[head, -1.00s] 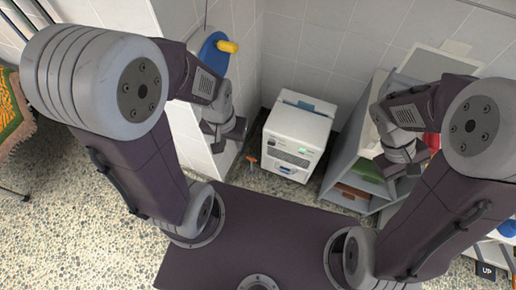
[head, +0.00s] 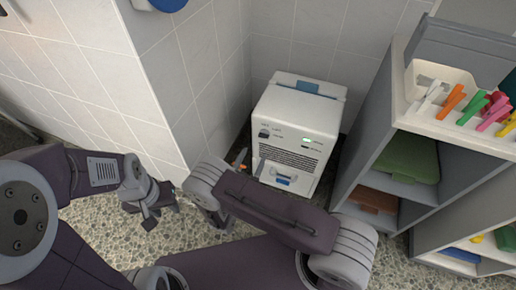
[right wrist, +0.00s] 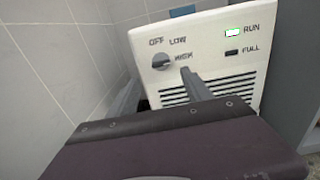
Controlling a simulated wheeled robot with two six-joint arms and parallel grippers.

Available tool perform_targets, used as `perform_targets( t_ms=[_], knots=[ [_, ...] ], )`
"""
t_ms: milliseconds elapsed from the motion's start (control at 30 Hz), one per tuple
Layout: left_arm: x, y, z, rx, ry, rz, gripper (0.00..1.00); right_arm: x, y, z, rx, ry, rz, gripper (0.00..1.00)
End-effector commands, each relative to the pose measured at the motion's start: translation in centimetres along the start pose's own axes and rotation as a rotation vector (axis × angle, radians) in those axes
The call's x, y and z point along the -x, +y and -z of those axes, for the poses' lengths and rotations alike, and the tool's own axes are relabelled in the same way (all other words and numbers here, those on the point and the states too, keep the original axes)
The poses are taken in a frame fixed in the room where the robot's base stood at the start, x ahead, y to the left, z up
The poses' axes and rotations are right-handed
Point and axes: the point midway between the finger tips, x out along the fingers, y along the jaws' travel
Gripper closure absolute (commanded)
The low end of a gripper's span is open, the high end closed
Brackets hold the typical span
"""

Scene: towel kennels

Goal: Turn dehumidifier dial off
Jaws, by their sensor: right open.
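The white dehumidifier (head: 284,112) stands on the floor in the corner. Its grey dial (head: 264,133) is at the upper left of its front. In the right wrist view the dial (right wrist: 161,62) sits among the labels OFF, LOW and HIGH; its pointer seems turned towards HIGH. The green RUN lamp (right wrist: 233,31) is lit and the FULL lamp is dark. My right gripper (right wrist: 186,72) is open; one grey finger shows just right of the dial, apart from it as far as I can tell. My left gripper (head: 150,220) is low at the left, empty, its jaws too small to judge.
A tiled wall (head: 150,80) rises close on the left. An orange-handled item (head: 240,157) is beside the dehumidifier.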

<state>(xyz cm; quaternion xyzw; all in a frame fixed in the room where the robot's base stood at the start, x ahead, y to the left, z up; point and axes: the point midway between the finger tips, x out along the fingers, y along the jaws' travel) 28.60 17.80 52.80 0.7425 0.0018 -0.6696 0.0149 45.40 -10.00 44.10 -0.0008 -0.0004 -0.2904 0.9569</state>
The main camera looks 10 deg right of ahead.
Motion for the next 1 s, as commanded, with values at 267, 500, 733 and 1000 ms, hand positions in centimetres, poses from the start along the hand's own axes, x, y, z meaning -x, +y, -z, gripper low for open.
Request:
perform_targets(
  t_ms=[267,500,733,1000],
  knots=[
    [-1.5,0.0,-0.1,0.000,0.001,0.000,0.64,-3.2,-0.2,0.2,-0.003,0.001,0.010,0.42],
    [-3.5,-0.1,-0.4,0.000,0.000,0.000,0.64,-7.8,-0.2,0.1,-0.003,0.000,0.009,0.42],
    [-3.8,-0.1,-0.4,0.000,0.000,0.000,0.64,-9.2,-0.1,-0.2,-0.001,0.001,0.004,0.42],
    [-3.8,-0.1,-0.4,0.000,0.000,0.000,0.64,-9.2,-0.1,-0.3,-0.001,0.001,0.004,0.70]
  ],
)
